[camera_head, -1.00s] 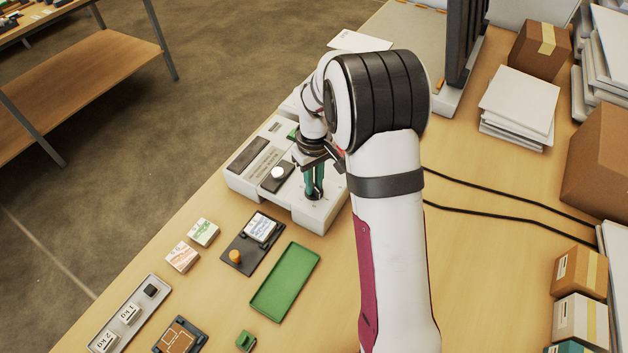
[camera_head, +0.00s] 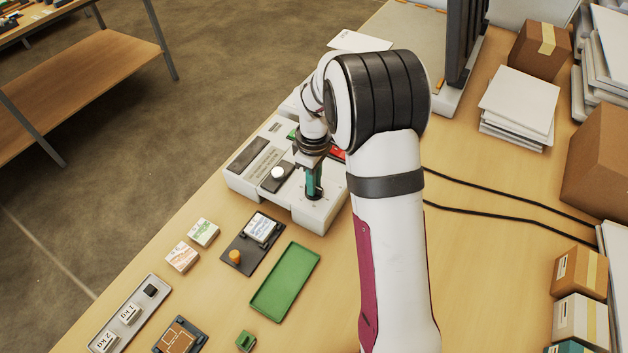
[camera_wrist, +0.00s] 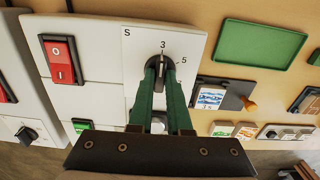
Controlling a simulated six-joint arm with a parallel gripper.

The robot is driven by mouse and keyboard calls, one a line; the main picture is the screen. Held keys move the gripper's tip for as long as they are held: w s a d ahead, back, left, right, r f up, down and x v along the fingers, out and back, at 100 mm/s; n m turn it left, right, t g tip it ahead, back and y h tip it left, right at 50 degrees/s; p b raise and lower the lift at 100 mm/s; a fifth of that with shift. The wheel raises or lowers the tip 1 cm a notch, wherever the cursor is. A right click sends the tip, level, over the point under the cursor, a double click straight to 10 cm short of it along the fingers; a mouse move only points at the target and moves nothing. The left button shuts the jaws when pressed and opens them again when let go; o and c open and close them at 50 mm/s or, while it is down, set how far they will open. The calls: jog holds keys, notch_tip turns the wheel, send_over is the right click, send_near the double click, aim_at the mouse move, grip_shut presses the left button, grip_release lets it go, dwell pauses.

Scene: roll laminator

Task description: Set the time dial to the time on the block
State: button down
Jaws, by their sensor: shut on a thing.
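The time dial (camera_wrist: 161,60) is a dark round knob on the laminator's white panel (camera_wrist: 135,50). In the wrist view its pale pointer line is close to the mark 3; a 5 stands to its right and an S at the panel's left corner. My gripper (camera_wrist: 163,80), with green fingers, is shut on the dial; in the head view the gripper (camera_head: 313,195) hides most of it. The block (camera_head: 260,228) is white with blue print and lies on a dark holder (camera_head: 238,262) beside an orange peg. It also shows in the wrist view (camera_wrist: 210,98), its print too small to read.
A red rocker switch (camera_wrist: 60,60) and a white round knob (camera_head: 278,173) are on the laminator. Two printed blocks (camera_head: 192,246), a green tray (camera_head: 310,260) and a tray of weights (camera_head: 130,315) lie in front. Black cables (camera_head: 480,213) cross the table at right.

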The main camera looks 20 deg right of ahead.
jog(key=c, duration=0.9)
grip_release()
jog(key=shift+o, duration=0.2)
notch_tip(320, 180, up, 16)
jog(key=shift+f, duration=0.1)
jog(key=s+a+f+m+y, duration=0.1)
jog(key=s+a+m, duration=0.2)
jog(key=s+m, duration=0.4)
jog(key=s+a+f+m, duration=0.1)
jog(key=s+m, duration=0.6)
jog(key=s, duration=1.5)
jog(key=shift+s+a+f+m+y, duration=0.2)
jog(key=shift+a+f+m+y, duration=0.2)
jog(key=shift+a, duration=0.5)
